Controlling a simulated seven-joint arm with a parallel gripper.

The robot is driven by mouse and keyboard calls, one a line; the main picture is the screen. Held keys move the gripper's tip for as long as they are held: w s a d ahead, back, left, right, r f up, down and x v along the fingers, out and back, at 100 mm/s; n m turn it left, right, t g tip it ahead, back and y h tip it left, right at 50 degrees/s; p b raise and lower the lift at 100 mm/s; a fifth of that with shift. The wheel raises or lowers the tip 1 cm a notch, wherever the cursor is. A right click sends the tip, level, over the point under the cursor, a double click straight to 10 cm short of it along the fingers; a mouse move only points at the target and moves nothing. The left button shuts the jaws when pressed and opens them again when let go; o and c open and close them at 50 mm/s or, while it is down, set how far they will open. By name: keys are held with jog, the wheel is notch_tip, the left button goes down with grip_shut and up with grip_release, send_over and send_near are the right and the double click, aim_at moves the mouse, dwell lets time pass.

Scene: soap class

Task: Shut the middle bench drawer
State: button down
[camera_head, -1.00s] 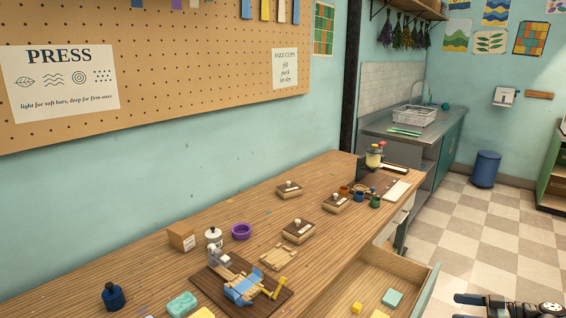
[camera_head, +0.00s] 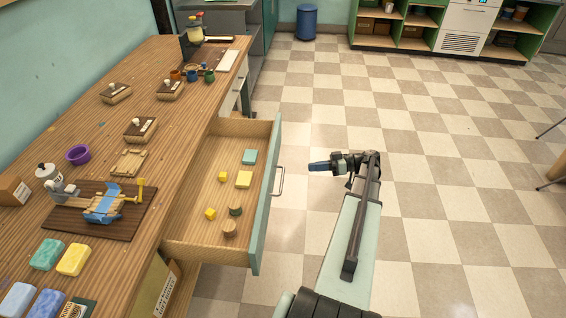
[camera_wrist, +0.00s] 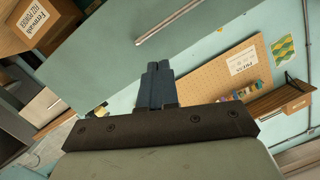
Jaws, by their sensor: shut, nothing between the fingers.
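The middle bench drawer (camera_head: 190,228) stands pulled well out from the wooden bench, with a pale teal front (camera_head: 265,205) and a metal bar handle (camera_head: 280,181).
The bench top (camera_head: 95,140) holds a press (camera_head: 100,203), soap bars (camera_head: 73,259), a purple ring (camera_head: 79,154) and wooden stamps (camera_head: 141,129). A labelled box (camera_head: 155,290) sits under the bench.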

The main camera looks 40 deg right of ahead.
jog(key=w+d+f+m+t, duration=0.3)
jog(key=d+f+m, duration=0.15)
jog(key=m, duration=0.95)
jog(key=x, duration=1.4)
jog(key=shift+m, duration=0.3)
jog(key=shift+f, duration=0.1)
jog(key=x, duration=2.8)
jog(key=shift+w+a+f, duration=0.2)
jog(key=shift+a+f, duration=0.05)
jog(key=shift+f, duration=0.05)
jog(key=shift+x, duration=0.75)
jog(key=shift+r, duration=0.1)
send_over(246, 170)
